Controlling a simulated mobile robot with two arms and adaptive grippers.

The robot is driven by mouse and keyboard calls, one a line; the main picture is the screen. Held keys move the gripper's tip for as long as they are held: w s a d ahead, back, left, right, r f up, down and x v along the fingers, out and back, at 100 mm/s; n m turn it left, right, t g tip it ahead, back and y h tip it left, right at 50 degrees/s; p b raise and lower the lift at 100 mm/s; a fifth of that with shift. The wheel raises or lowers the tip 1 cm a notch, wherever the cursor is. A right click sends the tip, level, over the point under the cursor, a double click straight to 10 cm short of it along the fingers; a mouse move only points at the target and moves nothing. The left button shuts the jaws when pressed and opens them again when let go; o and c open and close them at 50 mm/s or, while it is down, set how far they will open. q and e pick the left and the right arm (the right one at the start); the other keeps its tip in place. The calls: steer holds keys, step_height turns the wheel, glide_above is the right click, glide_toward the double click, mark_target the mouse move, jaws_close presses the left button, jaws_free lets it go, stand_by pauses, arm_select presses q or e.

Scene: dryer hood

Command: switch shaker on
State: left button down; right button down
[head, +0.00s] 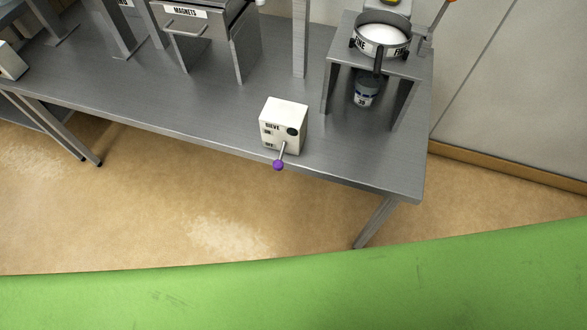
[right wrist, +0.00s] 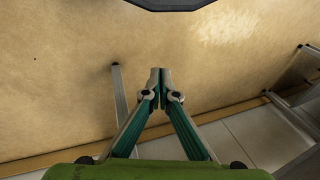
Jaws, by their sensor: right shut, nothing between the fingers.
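A white switch box (head: 283,125) labelled SIEVE stands near the front edge of the grey metal table. Small ON and OFF style marks sit on its front, one above the other, too small to read surely. A lever with a purple ball knob (head: 278,165) comes from the box and points down and outward, on the lower mark's side. A round sieve (head: 382,37) with pale contents sits on a metal stand at the right. My right gripper (right wrist: 160,76) is shut and empty in the right wrist view, with floor behind it, apart from the box. My left gripper is out of view.
The metal table (head: 180,105) has bare room left of the box. A hopper labelled MAGNETS (head: 205,35) stands at the back. A jar (head: 366,90) sits under the sieve stand. Open floor (head: 150,200) lies before the table.

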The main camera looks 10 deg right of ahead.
steer(key=w+a+r+m+t+y+b, duration=0.2)
steer(key=w+a+r+m, duration=0.15)
steer(key=w, duration=0.45)
steer(key=m+t+y+b, duration=0.2)
steer(key=t+y+b, duration=0.35)
steer(key=y, duration=0.25)
glide_toward(294, 165)
step_height(294, 165, up, 2)
steer(key=s, duration=0.2)
steer(key=shift+a+r+t+p, duration=0.15)
steer(key=shift+r+t+p, duration=0.1)
steer(key=shift+t+p, duration=0.1)
steer(key=shift+w, duration=0.1)
steer(key=p+x, duration=0.1)
steer(key=x, duration=0.9)
steer(key=shift+f, duration=0.15)
steer(key=shift+m+p, duration=0.35)
steer(key=shift+p, duration=0.25)
steer(key=shift+r, duration=0.25)
